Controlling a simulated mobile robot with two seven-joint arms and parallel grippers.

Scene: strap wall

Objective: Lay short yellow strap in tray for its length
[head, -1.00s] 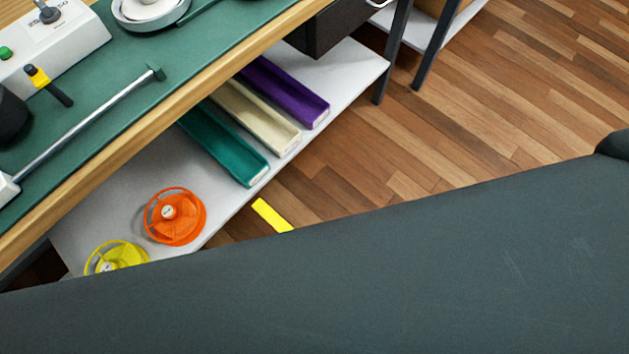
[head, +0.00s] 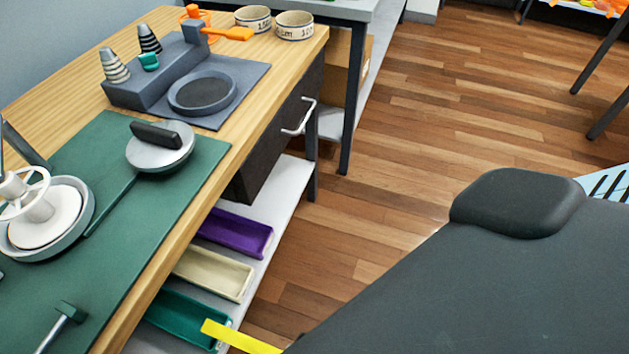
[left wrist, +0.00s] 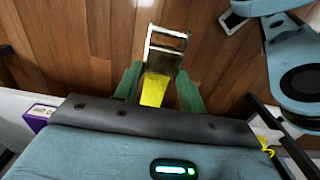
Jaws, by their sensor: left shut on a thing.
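The yellow strap (head: 238,338) shows at the bottom of the head view, partly hidden behind my dark arm. Its free end overlaps the front end of the teal tray (head: 172,306) in the picture; I cannot tell its height above it. In the left wrist view the strap (left wrist: 153,92) lies between the green fingers of my left gripper (left wrist: 158,76), which is shut on it. A metal buckle-like frame (left wrist: 166,38) shows just beyond the strap. A cream tray (head: 213,272) and a purple tray (head: 236,230) sit beside the teal one. My right gripper is not in view.
The trays stand on a pale lower shelf (head: 287,195) under a wooden bench with a green mat (head: 165,215). The bench edge overhangs their back ends. A dark drawer with a handle (head: 299,118) is above the shelf. Wooden floor (head: 400,150) is open to the right.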

